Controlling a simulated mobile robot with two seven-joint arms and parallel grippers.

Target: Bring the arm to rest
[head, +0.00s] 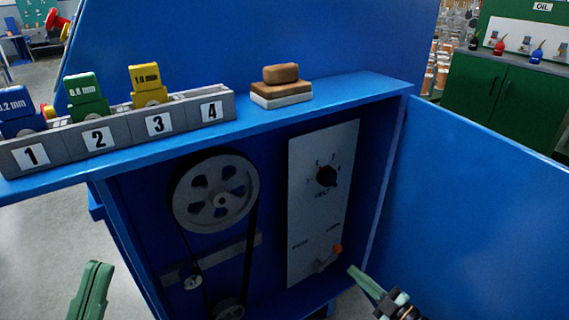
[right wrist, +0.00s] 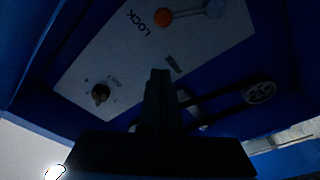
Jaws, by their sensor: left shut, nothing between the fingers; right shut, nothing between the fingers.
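My left gripper (head: 92,288) is shut and empty at the lower left, in front of the blue machine. My right gripper (head: 358,272) is shut and empty at the lower right, just right of the lever as seen in the head view. In the right wrist view its dark fingers (right wrist: 160,80) point toward the grey panel (right wrist: 78,75). The lever's orange knob (head: 337,248) is at the lower right of the panel (head: 300,215). In the right wrist view the knob (right wrist: 164,16) lies beside the word LOCK, apart from the fingers.
A belt runs around a large pulley (head: 216,192) and smaller ones inside the open cabinet. The open blue door (head: 480,210) stands at right. A numbered rack (head: 125,138) with blue, green and yellow blocks and a brown-topped brush (head: 281,86) sit on the top ledge.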

